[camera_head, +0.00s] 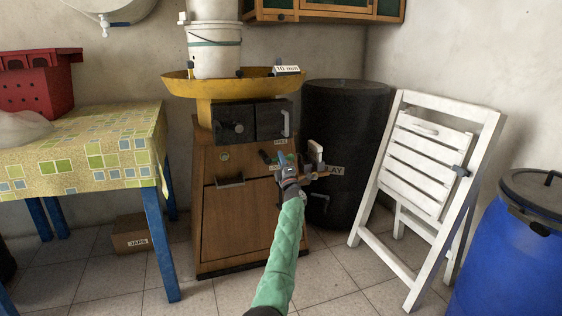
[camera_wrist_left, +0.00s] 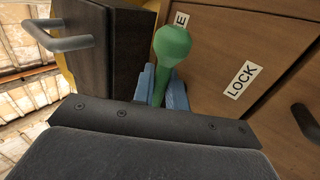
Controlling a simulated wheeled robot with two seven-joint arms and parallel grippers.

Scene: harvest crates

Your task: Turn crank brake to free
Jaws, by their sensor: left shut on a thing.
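The crank brake is a lever with a green knob (camera_wrist_left: 172,45), mounted on the front of the wooden cabinet (camera_head: 237,215). In the left wrist view the knob partly covers a label, leaving only an "E" (camera_wrist_left: 181,19) readable. The "LOCK" label (camera_wrist_left: 240,80) is in plain sight to the right of the knob. In the head view a "FREE" label (camera_head: 280,142) sits just above my left gripper (camera_head: 286,163). The gripper's blue fingers (camera_wrist_left: 160,88) are shut on the lever's stem below the knob. My right gripper is not in view.
A dark door with a grey bar handle (camera_wrist_left: 62,38) stands close by the gripper. A crank with a pale grip (camera_head: 315,152) is to its right, before a black barrel (camera_head: 345,120). A folded white chair (camera_head: 428,165) and blue drum (camera_head: 510,250) stand right; a table (camera_head: 85,150) left.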

